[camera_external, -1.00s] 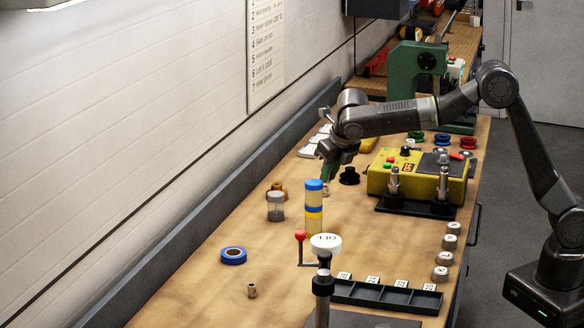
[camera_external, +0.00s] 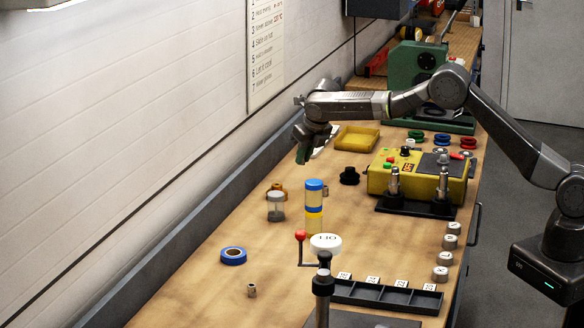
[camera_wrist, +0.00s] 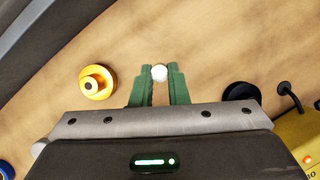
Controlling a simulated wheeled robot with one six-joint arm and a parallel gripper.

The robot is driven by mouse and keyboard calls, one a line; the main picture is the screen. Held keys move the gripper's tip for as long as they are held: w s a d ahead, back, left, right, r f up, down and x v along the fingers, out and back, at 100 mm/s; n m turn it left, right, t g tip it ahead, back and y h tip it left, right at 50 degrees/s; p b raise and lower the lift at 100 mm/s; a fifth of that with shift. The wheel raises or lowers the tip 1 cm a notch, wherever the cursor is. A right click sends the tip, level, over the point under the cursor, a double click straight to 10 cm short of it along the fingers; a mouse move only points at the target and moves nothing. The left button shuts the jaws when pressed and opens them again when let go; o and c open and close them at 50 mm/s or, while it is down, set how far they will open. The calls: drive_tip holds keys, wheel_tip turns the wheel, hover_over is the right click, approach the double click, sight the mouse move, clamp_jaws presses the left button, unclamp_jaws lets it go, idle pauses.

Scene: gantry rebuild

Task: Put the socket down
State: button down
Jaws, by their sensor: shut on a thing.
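My gripper (camera_external: 301,157) is above the left side of the bench, near the wall, with its fingers pointing down. In the wrist view its green fingers (camera_wrist: 159,88) are shut on a small, pale, round-ended thing, the socket (camera_wrist: 159,73). The held socket is too small to make out in the external view. Bare wood shows around the fingertips in the wrist view. Another small metal socket-like piece (camera_external: 252,290) stands on the near part of the bench (camera_external: 190,297).
An orange flanged piece (camera_wrist: 97,83) lies left of the fingers and a black flanged knob (camera_wrist: 239,92) right. A clear jar (camera_external: 276,207), a blue-yellow stack (camera_external: 314,207), blue tape (camera_external: 233,256) and a yellow box (camera_external: 378,178) stand nearer. A yellow tray (camera_external: 357,138) is behind.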

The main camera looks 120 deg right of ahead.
sight(301, 186)
wheel_tip(301, 186, down, 7)
drive_tip(key=shift+r+p, duration=0.2)
drive_tip(key=shift+p, duration=0.3)
drive_tip(key=shift+f, duration=0.1)
drive_tip(key=shift+f, duration=0.1)
drive_tip(key=c, duration=1.4)
unclamp_jaws()
drive_tip(key=b+v, duration=0.2)
drive_tip(key=v, duration=1)
drive_tip(key=shift+o, duration=0.4)
drive_tip(key=shift+a, duration=0.1)
